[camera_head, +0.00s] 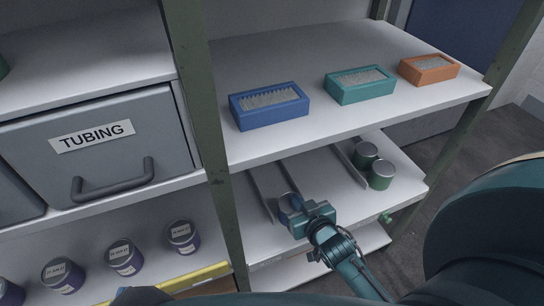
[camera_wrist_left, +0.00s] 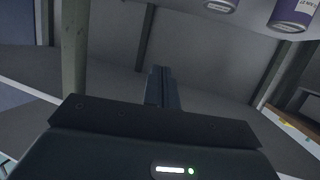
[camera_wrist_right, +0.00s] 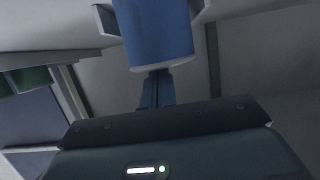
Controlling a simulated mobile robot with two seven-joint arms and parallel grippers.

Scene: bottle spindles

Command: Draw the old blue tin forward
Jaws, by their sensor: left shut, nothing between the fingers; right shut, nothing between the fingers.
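The blue tin (camera_wrist_right: 155,35) fills the top middle of the right wrist view, just past my right fingertips (camera_wrist_right: 156,82), which are together and hold nothing. I cannot tell whether they touch it. In the head view a small piece of the tin (camera_head: 286,203) shows on the lower shelf, mostly hidden behind my right gripper (camera_head: 300,206). My left gripper (camera_wrist_left: 163,78) shows in its own wrist view, shut and empty, with purple labelled tins (camera_wrist_left: 291,15) at the top right.
Thin dividers (camera_head: 262,192) split the lower shelf (camera_head: 318,180) into lanes. Green tins (camera_head: 381,175) stand in the right lane. Blue, teal and orange boxes (camera_head: 270,105) sit on the shelf above. A green post (camera_head: 205,110) stands left of the lanes.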

